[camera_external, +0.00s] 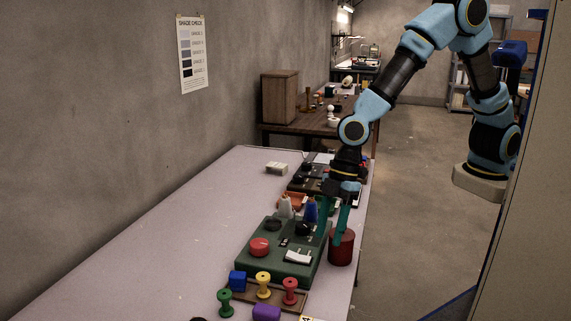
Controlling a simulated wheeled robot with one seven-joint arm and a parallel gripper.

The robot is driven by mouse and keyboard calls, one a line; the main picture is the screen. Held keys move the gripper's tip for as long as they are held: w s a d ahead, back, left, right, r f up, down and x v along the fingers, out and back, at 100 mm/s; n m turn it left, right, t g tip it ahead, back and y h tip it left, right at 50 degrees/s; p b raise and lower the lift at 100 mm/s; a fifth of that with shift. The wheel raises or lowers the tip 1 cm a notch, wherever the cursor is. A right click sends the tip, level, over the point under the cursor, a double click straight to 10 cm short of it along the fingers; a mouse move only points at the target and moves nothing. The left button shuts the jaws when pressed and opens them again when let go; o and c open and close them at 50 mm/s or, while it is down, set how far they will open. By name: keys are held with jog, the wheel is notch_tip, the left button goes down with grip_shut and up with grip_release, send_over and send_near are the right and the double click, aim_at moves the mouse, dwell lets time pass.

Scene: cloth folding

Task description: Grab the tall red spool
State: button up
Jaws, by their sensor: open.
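A red spool (290,291) stands upright on a low brown board (299,302) near the front of the table, to the right of a yellow spool (263,285). A green spool (225,303) stands further left. My gripper (331,241) points down with its teal fingers apart and nothing visible between them. It is above and to the right of the red spool, at the right edge of the green tray. A dark red cylinder (342,249) stands close to the fingertips; whether they touch it cannot be told.
The green tray (268,272) holds a red round piece (260,247), dark parts and a white card. The table's left side (180,235) is clear.

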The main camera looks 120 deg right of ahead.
jog(key=n, duration=0.1)
send_near(293, 280)
jog(key=f, duration=0.2)
jog(key=shift+t, duration=0.4)
jog(key=x, duration=0.4)
jog(key=shift+w+a+f+p, duration=0.15)
jog(key=shift+w+a+p, duration=0.05)
jog(key=shift+p, duration=0.2)
jog(key=shift+p+x, duration=1.15)
jog(key=shift+x, duration=2.1)
jog(key=shift+s+d, duration=0.1)
grip_shut()
